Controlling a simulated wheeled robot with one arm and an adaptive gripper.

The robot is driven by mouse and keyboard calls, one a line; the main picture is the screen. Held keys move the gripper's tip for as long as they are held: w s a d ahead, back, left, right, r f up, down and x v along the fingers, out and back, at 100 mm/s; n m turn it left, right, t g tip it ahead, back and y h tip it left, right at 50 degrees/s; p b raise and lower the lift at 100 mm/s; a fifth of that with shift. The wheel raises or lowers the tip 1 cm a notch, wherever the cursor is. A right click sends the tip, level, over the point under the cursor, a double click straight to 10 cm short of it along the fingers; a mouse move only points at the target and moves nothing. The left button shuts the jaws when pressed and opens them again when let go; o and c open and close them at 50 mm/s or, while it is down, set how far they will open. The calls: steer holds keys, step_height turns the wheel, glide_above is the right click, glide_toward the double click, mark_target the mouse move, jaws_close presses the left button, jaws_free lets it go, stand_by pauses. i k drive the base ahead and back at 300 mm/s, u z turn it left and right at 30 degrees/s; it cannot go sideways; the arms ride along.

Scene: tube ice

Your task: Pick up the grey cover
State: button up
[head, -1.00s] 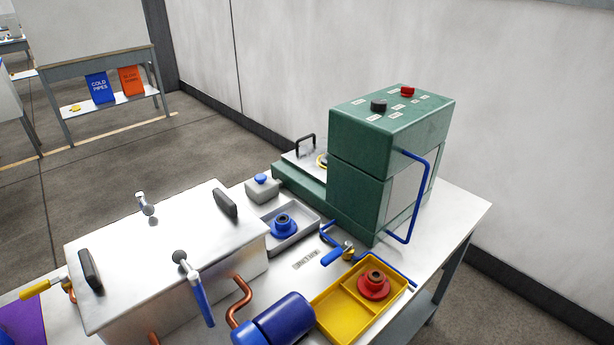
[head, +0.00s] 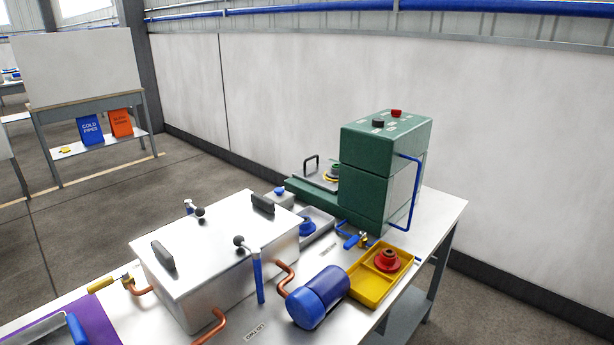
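My gripper is not in view. Two grey things could be the cover, and I cannot tell which one is meant. One is the broad metal lid (head: 222,232) on the box in the middle of the bench, with a dark handle at each end. The other is a small flat metal plate (head: 309,182) with a black loop handle, at the left of the green machine (head: 380,165). Both lie level, with nothing gripping them. The far side of the small plate is partly hidden by the machine's base.
A blue motor (head: 318,297), copper pipes and a blue lever (head: 258,278) stand close in front of the box. A yellow tray (head: 369,289) holds a red part (head: 387,261). A purple mat (head: 100,318) lies at lower left. A wall runs behind; open floor (head: 100,225) lies at left.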

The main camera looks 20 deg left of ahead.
mark_target(333, 174)
steer(key=z, duration=0.25)
steer(key=i, duration=2.6)
steer(key=u, duration=3.7)
